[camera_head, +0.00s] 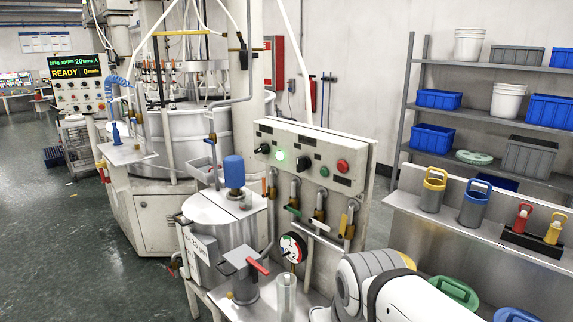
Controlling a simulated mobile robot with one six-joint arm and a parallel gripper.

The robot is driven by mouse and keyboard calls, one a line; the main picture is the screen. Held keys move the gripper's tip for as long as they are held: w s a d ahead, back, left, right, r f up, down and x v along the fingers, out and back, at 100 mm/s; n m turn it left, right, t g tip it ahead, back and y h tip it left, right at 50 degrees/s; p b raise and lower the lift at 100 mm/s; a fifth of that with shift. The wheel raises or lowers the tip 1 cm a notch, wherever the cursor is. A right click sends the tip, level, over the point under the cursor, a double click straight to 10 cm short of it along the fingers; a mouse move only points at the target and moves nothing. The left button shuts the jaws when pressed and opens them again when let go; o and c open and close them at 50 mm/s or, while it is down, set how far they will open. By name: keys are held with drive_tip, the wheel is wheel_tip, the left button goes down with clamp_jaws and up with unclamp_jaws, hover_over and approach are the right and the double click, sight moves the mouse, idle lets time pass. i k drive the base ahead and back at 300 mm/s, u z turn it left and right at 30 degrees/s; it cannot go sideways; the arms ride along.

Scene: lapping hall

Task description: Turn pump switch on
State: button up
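A light-grey control panel (323,137) stands at the centre of the view. The small labels are too small to read, so I cannot tell which control is the pump switch. My white arm (395,295) shows at the bottom right, below and to the right of the panel. My gripper is not in view.
Below the panel are valves with coloured handles (293,211), a pressure gauge (292,247) and a red-handled valve (257,265). A tank with a blue motor (234,171) stands left. Floor at left (60,240) is clear.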

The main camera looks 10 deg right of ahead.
sight(303, 163)
drive_tip(key=z, duration=3.25)
drive_tip(key=k, duration=1.2)
drive_tip(key=u, duration=2.15)
drive_tip(key=i, duration=1)
drive_tip(key=z, duration=0.05)
